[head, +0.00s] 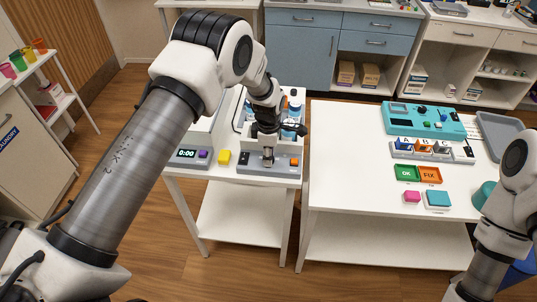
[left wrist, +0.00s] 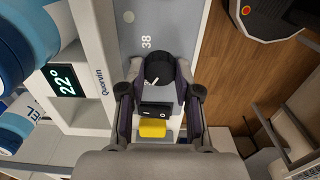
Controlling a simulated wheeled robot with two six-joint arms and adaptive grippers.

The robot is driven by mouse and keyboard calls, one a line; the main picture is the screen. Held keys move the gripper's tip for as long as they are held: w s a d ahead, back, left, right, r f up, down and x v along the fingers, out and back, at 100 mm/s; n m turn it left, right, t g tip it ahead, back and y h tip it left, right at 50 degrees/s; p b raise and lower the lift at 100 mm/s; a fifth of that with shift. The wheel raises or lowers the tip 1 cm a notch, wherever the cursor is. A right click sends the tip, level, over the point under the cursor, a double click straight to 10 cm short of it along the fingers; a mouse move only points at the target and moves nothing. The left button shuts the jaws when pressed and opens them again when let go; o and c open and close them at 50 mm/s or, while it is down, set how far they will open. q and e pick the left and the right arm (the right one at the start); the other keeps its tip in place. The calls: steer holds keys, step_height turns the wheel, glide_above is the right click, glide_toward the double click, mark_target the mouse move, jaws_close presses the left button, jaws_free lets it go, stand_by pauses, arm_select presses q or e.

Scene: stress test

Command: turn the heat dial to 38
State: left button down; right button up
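The heat dial (left wrist: 158,68) is a round black knob with a white pointer line on a grey panel (left wrist: 178,22). A display (left wrist: 65,80) reads 22°. My left gripper (left wrist: 160,74) has one finger on each side of the dial; whether the fingers press on it is not clear. In the head view my left gripper (head: 268,150) reaches down over the panel (head: 250,168) and mostly hides the dial. My right gripper is out of the frame.
Blue-and-white bottles (head: 294,108) stand behind the panel. A yellow block (head: 224,156) and a timer (head: 187,154) reading 0:00 are to its left, an orange button (head: 293,161) at its right end. A second table (head: 340,185) on the right has clear room at its left.

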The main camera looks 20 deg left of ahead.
arm_select(q)
steer(key=shift+f+m, duration=0.15)
steer(key=shift+m, duration=0.25)
steer(key=shift+s+m+b, duration=0.1)
steer(key=shift+m+b, duration=0.2)
steer(key=shift+b, duration=0.1)
steer(key=m+b, duration=0.1)
steer(key=m, duration=0.2)
steer(key=m+b, duration=0.1)
steer(key=m, duration=0.1)
steer(key=shift+m, duration=0.4)
steer(key=m, duration=0.3)
steer(key=shift+m, duration=0.3)
steer(key=m+b, duration=0.1)
steer(key=m, duration=1.2)
steer(key=shift+s, duration=0.1)
steer(key=shift+f, duration=0.1)
